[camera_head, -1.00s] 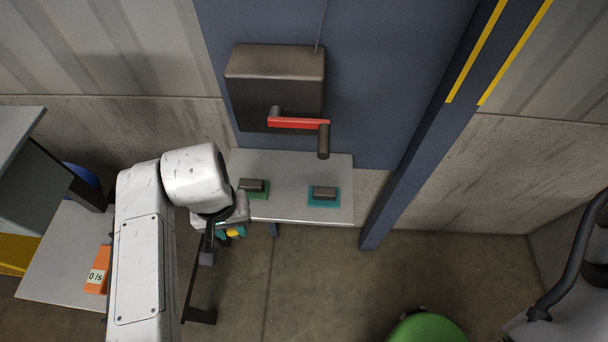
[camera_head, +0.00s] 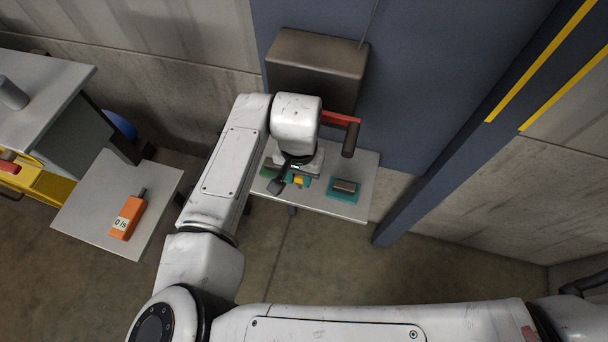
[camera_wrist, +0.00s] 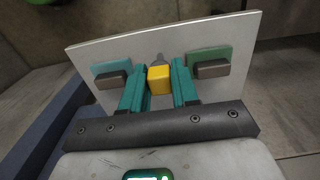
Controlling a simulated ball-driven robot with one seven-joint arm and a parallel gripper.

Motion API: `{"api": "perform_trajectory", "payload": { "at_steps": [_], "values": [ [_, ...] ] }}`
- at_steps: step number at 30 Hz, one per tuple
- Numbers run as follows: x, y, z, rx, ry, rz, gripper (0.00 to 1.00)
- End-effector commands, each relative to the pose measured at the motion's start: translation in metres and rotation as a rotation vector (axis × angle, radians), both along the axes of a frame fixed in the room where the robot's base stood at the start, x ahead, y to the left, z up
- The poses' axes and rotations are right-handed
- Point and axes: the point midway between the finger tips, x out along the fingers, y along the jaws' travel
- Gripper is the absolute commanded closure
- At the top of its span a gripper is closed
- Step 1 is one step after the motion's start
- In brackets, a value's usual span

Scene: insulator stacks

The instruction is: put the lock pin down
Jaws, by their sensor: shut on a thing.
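The lock pin shows in the wrist view as a yellow block-like head (camera_wrist: 159,79) with a grey tip beyond it. My gripper (camera_wrist: 160,82) is shut on it, with a teal finger on each side. The pin is over the small grey shelf (camera_wrist: 228,29); I cannot tell whether it touches the shelf. In the head view the yellow head (camera_head: 298,181) shows just below my gripper (camera_head: 300,180), above the shelf (camera_head: 363,172).
Two dark blocks on coloured pads lie on the shelf, one on a teal pad (camera_head: 344,197) and one on a green pad (camera_wrist: 210,59). A dark box with a red crank (camera_head: 341,119) is behind. An orange meter (camera_head: 127,217) lies on a left table.

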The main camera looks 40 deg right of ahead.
Motion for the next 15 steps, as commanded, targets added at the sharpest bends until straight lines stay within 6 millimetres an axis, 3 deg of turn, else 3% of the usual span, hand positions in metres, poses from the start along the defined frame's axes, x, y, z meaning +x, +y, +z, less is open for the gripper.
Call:
{"api": "perform_trajectory", "payload": {
  "at_steps": [9,15],
  "values": [
    [0.007,-0.020,-0.024,0.000,0.001,0.000,1.00],
    [0.006,-0.017,-0.049,0.002,0.001,0.000,1.00]
  ]
}}
